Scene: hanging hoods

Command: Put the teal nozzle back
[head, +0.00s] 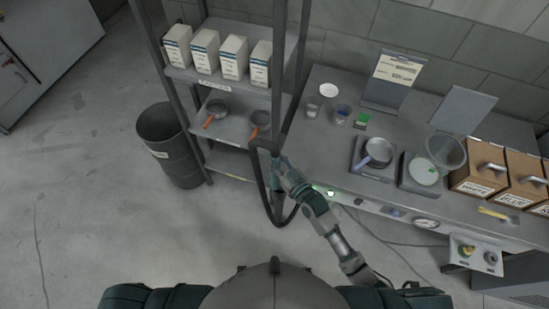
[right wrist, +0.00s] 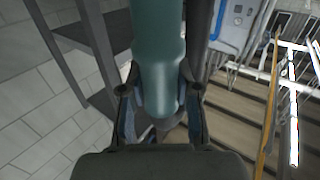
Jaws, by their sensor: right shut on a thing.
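The teal nozzle (right wrist: 158,60) stands between the two fingers of my right gripper (right wrist: 160,105) in the right wrist view, its lower end between the fingertips. In the head view my right gripper (head: 284,172) is at the dark hanging hose (head: 265,185), in front of the shelf rack and left of the counter. The gripper is shut on the nozzle, which is small and mostly hidden there. The hose hangs in a long loop beside the gripper. I cannot make out a holder for the nozzle. My left gripper is not in view.
The shelf rack (head: 228,157) holds white boxes and pans with orange handles. A dark bin (head: 168,140) stands left of it. The counter (head: 325,150) carries pans, cups and brown boxes (head: 480,172). The floor (head: 90,210) at left is clear.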

